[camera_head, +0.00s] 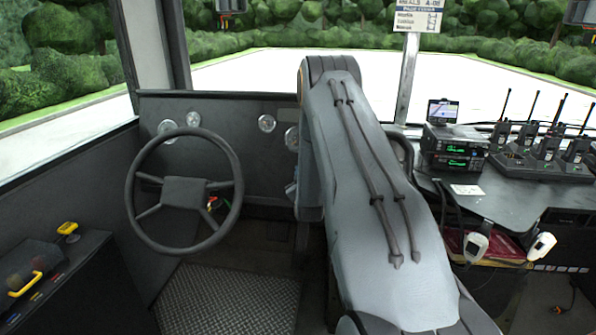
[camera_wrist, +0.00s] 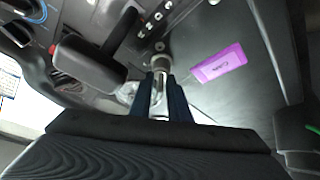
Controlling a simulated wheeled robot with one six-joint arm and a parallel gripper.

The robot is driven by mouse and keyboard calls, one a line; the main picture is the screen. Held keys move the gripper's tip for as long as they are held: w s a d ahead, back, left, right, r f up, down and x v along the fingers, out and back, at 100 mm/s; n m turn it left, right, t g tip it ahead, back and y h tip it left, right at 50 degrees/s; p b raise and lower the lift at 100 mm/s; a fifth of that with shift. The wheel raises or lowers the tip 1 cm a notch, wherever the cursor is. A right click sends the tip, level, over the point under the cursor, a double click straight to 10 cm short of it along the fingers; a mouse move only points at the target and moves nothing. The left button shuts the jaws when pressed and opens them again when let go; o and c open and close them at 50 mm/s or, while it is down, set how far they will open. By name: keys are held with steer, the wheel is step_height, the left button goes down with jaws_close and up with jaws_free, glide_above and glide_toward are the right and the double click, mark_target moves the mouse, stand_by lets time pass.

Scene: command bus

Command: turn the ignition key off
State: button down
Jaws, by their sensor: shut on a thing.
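In the wrist view my gripper (camera_wrist: 161,84) points at the dark dash panel, its two dark fingers close together. It is shut on the ignition key (camera_wrist: 160,98), of which a pale, shiny part shows between the fingers. A round metal ignition lock (camera_wrist: 158,62) is just beyond the fingertips. A purple tag (camera_wrist: 218,63) with small lettering hangs to the right of the fingers, on a thin cord. The key's turn angle cannot be told. In the head view my grey arm covers the middle and hides the gripper and key.
The steering wheel (camera_head: 184,190) stands left of my arm. A radio unit (camera_head: 455,147) and several handheld radios (camera_head: 545,150) sit on the right counter. In the wrist view a dark lever-like part (camera_wrist: 92,62) is close on the left, beside a row of switches (camera_wrist: 150,20).

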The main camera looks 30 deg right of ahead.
steer(key=c, duration=1.9)
jaws_free()
steer(key=v, duration=0.7)
steer(key=shift+s+a+f+b, duration=0.1)
steer(key=shift+s+a+b, duration=0.1)
steer(key=shift+s+b, duration=0.15)
